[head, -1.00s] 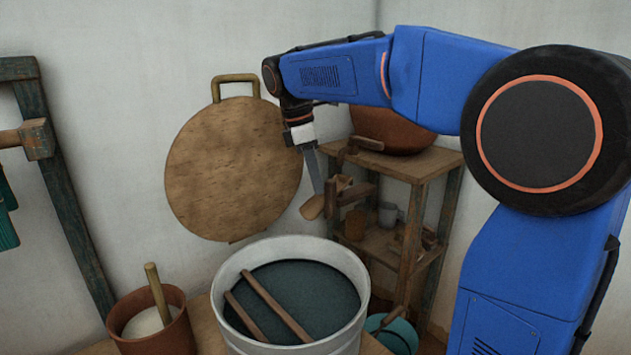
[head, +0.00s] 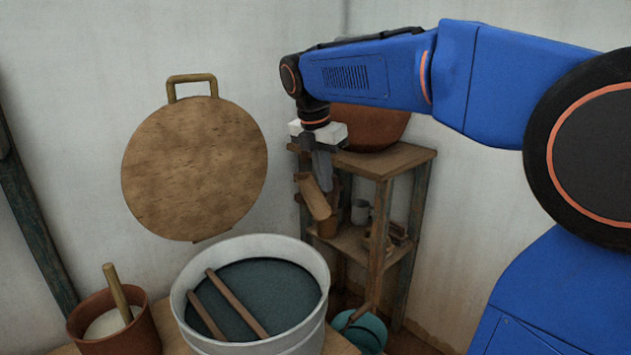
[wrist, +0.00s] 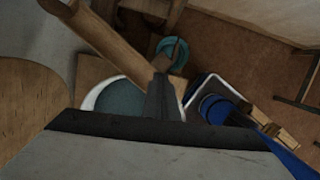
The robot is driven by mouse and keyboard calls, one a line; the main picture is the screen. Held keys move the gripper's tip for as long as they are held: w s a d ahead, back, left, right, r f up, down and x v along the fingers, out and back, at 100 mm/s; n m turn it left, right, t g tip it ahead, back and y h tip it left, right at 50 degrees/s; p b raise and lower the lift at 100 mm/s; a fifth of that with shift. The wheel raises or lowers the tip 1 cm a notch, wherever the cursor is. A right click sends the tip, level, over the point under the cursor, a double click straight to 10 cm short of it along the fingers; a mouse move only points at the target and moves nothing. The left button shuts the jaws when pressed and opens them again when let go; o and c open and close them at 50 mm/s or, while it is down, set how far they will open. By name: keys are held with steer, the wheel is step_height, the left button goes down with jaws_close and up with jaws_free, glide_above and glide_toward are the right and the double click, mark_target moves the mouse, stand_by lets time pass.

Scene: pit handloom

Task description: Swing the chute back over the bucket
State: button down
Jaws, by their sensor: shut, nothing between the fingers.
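The chute (head: 316,199) is a light wooden trough by the shelf's front left, above and behind the white vat. It slants down in the head view. In the wrist view the chute (wrist: 118,45) runs from the upper left toward my fingertips. A teal bucket (head: 372,330) stands low on the floor, right of the vat; it also shows in the wrist view (wrist: 181,60). The chute's end appears left of the bucket, but I cannot tell the depth. My gripper (head: 323,180) is shut and empty, pointing down beside the chute; whether they touch is unclear.
The white vat (head: 180,300) holds dark liquid with two sticks across it. A clay pot (head: 118,340) stands left of it. A round wooden lid (head: 195,170) hangs on the wall. The wooden shelf (head: 408,160) with pots stands close behind my gripper.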

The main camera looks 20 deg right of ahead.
steer(key=shift+w+d+n+t, duration=0.1)
steer(key=shift+w+d+n, duration=0.4)
steer(key=shift+d, duration=1.25)
steer(key=shift+w+d+n+t, duration=0.1)
steer(key=shift+w+d+n, duration=0.45)
steer(key=shift+d, duration=1.2)
steer(key=shift+w+d+n+t, duration=0.1)
steer(key=shift+w+d+n, duration=0.4)
steer(key=shift+d, duration=1.25)
steer(key=shift+w+d+r, duration=0.1)
steer(key=shift+w, duration=0.05)
